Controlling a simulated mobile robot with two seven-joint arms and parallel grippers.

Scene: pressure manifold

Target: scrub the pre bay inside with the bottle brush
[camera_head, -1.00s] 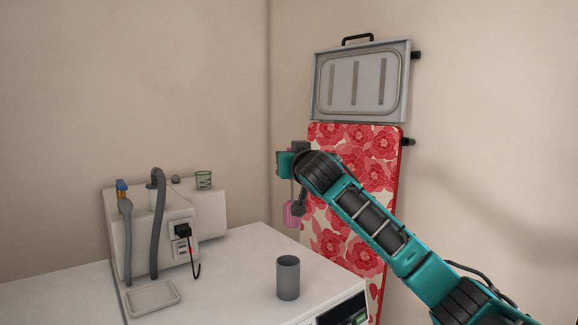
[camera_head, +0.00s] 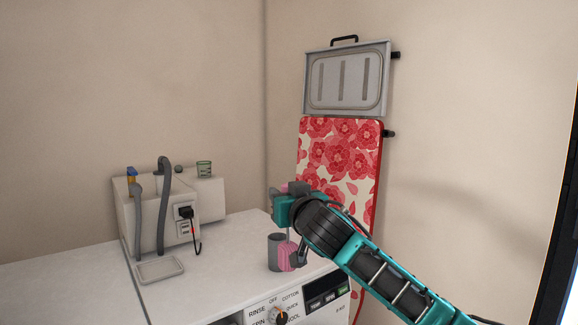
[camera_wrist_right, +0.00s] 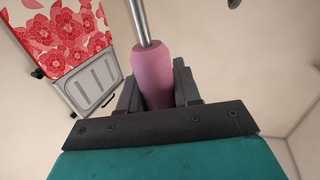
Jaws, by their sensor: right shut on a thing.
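My right gripper (camera_head: 284,207) is shut on the pink handle (camera_wrist_right: 150,70) of the bottle brush, whose metal rod (camera_wrist_right: 141,22) runs out past the jaws in the wrist view. In the head view the brush's pink head (camera_head: 288,257) hangs below the gripper, just in front of and to the right of a grey cup (camera_head: 274,246), overlapping it in the picture. I cannot tell whether they touch. No bay marked pre can be made out. My left gripper is not in view.
The white machine top (camera_head: 215,262) is mostly clear; its front has a dial (camera_head: 279,315) and dark panel (camera_head: 325,298). A flowered board (camera_head: 340,150) hangs on the wall.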

